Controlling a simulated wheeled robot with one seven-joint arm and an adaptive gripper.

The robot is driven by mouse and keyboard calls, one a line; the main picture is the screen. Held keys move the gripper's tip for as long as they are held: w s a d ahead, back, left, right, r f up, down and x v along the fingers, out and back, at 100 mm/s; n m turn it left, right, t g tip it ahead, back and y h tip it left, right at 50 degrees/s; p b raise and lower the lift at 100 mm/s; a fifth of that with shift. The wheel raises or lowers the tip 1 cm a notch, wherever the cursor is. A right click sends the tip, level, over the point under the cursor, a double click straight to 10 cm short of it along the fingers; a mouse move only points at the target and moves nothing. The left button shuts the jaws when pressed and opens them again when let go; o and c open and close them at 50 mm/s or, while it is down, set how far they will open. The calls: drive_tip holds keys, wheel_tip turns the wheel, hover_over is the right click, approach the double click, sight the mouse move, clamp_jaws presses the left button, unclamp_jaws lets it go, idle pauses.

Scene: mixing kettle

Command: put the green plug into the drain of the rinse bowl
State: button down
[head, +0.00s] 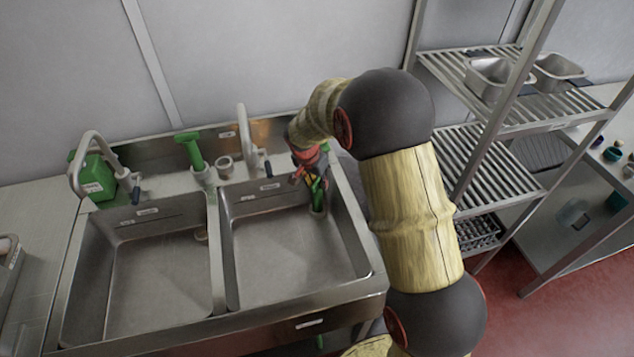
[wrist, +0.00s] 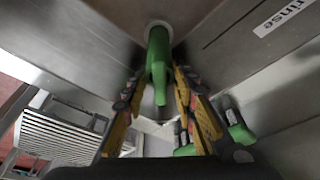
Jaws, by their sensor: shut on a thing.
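My gripper (head: 314,180) reaches down into the back right corner of the right-hand bowl (head: 285,262). In the wrist view its fingers (wrist: 160,88) are shut on the green plug (wrist: 158,60), one on each side. The plug (head: 318,196) stands roughly upright in the head view, partly hidden by the fingers. Its far end meets a pale round ring (wrist: 157,27), which looks like the drain. I cannot tell how deep the plug sits. A "rinse" label (wrist: 283,15) shows on the steel beside it in the wrist view.
A second green plug (head: 190,150) stands in a holder behind the bowls, beside an empty holder ring (head: 225,166). Taps (head: 242,135) rise at the back. The left bowl (head: 150,275) is empty, with its drain (head: 201,235) uncovered. A metal rack (head: 480,165) stands close on the right.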

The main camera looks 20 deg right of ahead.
drive_tip(key=shift+f, duration=0.15)
drive_tip(key=c, duration=1.4)
unclamp_jaws()
drive_tip(key=shift+o, duration=0.3)
drive_tip(key=o, duration=0.4)
drive_tip(key=shift+c, duration=0.2)
drive_tip(key=shift+o, duration=0.5)
drive_tip(key=shift+r, duration=0.2)
drive_tip(key=shift+p+v, duration=1.25)
drive_tip(key=shift+v, duration=2.1)
